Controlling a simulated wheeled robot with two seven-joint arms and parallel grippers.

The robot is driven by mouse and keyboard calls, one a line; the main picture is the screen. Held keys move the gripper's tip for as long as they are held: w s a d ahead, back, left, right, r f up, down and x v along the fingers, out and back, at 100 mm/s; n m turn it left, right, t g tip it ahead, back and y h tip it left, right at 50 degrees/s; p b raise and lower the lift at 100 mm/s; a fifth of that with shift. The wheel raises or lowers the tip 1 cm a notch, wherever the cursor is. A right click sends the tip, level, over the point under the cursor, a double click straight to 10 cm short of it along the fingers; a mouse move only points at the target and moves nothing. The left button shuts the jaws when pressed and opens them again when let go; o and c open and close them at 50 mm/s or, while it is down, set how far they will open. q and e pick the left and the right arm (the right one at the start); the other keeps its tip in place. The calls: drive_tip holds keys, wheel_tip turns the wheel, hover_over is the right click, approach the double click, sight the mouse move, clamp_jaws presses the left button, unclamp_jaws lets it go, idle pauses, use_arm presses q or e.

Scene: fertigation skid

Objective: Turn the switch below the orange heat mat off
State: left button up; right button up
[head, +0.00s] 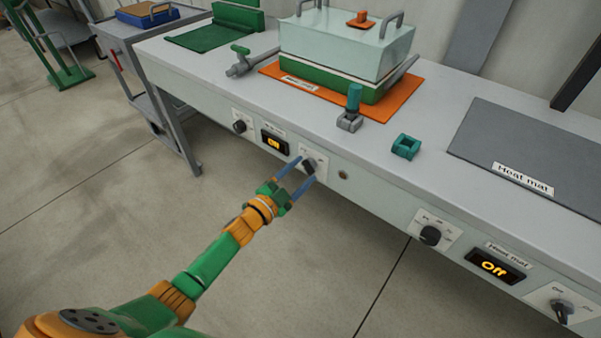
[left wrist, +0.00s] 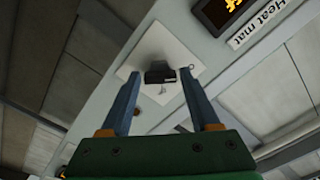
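The orange heat mat (head: 400,100) lies on the bench under a green and pale lidded box. Below it, on the front panel, is a dark switch knob (head: 309,165) on a white plate; it also shows in the left wrist view (left wrist: 160,73). A display (head: 274,142) left of the knob reads "Off". My left gripper (head: 305,169) is open, its blue fingers on either side of the knob. In the left wrist view a gap shows between each finger and the knob. My right gripper is out of view.
A grey heat mat (head: 480,135) lies at right, with its own "Off" display (head: 495,266), a dial (head: 430,235) and a switch (head: 562,310) below. A teal clip (head: 406,146) and a valve (head: 350,115) sit near the bench edge. The floor in front is clear.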

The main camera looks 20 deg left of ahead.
use_arm(q)
drive_tip(key=shift+o, duration=0.9)
drive_tip(key=p+v, duration=0.1)
drive_tip(key=v, duration=0.6)
